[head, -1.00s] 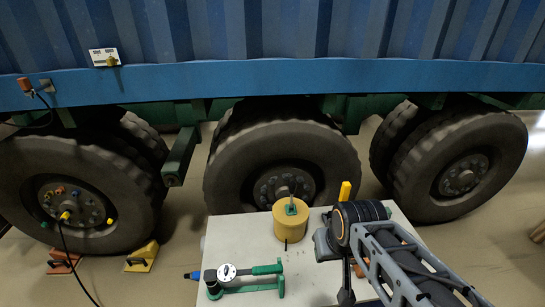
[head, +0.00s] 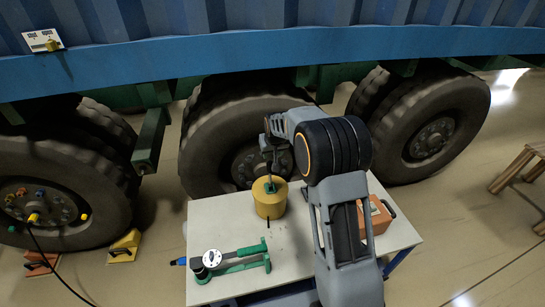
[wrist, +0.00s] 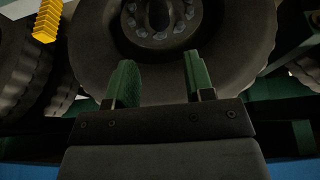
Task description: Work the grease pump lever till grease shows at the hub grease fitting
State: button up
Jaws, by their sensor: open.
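My gripper (wrist: 160,72) has two green fingers, spread with nothing between them. In the head view it hangs over or just behind a yellow can (head: 269,204) with a green top; touching or apart, I cannot tell. A yellow ribbed piece (wrist: 47,20), perhaps the lever grip, shows at the wrist view's upper left, clear of the fingers; my arm seems to hide it in the head view. An orange box (head: 375,217) sits on the table, partly behind my arm. At the left wheel's hub, a yellow coupling (head: 33,217) with a black hose sits among coloured fittings. No grease is discernible.
The table (head: 225,219) stands before the middle wheel and also holds a green tool with a dial (head: 236,261). Wheel chocks (head: 125,245) lie by the left wheel. A wooden stool (head: 520,172) stands at right. Floor between table and stool is clear.

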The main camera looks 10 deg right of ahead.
aim_at(270, 162)
jog(key=shift+b+x, duration=1.7)
jog(key=shift+x, duration=2.9)
jog(key=shift+w, duration=0.2)
jog(key=shift+w+f, duration=0.1)
jog(key=shift+f, duration=0.1)
jog(key=shift+c, duration=0.2)
